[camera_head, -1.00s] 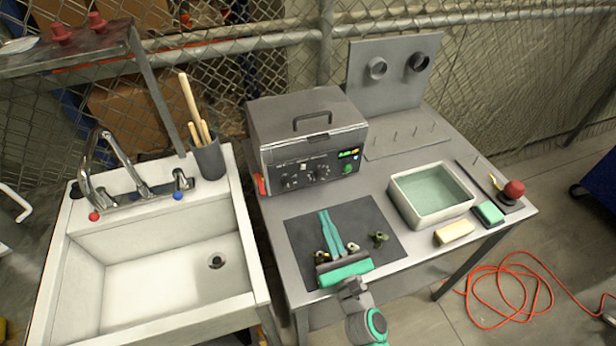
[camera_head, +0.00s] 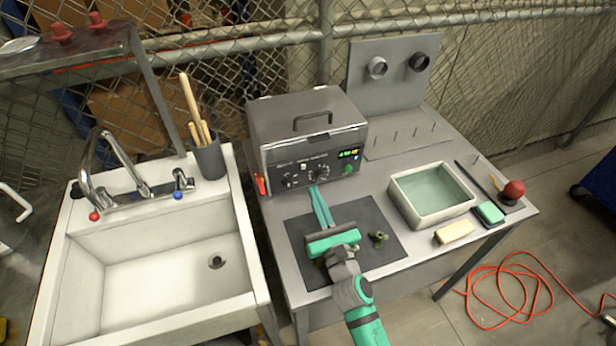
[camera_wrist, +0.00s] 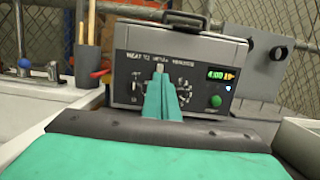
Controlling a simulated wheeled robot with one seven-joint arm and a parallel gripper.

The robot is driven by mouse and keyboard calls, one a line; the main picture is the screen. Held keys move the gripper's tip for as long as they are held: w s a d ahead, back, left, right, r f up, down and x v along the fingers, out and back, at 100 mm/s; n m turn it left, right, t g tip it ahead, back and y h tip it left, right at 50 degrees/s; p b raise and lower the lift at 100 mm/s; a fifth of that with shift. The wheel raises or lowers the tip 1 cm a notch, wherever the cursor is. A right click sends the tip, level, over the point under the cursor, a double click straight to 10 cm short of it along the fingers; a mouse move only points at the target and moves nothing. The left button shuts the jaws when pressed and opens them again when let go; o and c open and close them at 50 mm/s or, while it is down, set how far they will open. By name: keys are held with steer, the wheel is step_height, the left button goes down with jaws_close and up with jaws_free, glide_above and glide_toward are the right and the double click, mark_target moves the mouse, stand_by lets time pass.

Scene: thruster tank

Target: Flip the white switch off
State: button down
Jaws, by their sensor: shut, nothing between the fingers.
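The grey machine (camera_head: 308,130) stands on the table with a dark front panel. A small white switch (camera_head: 303,167) sits on that panel, above and between two black knobs. In the wrist view, a small pale upright piece (camera_wrist: 159,68), apparently the switch, shows just above my fingertips. My gripper (camera_head: 313,188) is shut and empty, pointing at the lower part of the panel. In the wrist view its teal fingers (camera_wrist: 161,82) overlap the panel's middle and hide part of it. I cannot tell whether they touch it.
The panel also has a lit green display (camera_head: 348,154), a green button (camera_head: 348,169) and a red piece (camera_head: 262,184) at its left side. A dark mat (camera_head: 380,215) with small brass parts lies below my arm. A water basin (camera_head: 430,217) stands right, a sink (camera_head: 150,262) left.

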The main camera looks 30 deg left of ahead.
mark_target(305, 167)
steer(key=shift+x, duration=3.2)
steer(key=shift+w+d, duration=0.1)
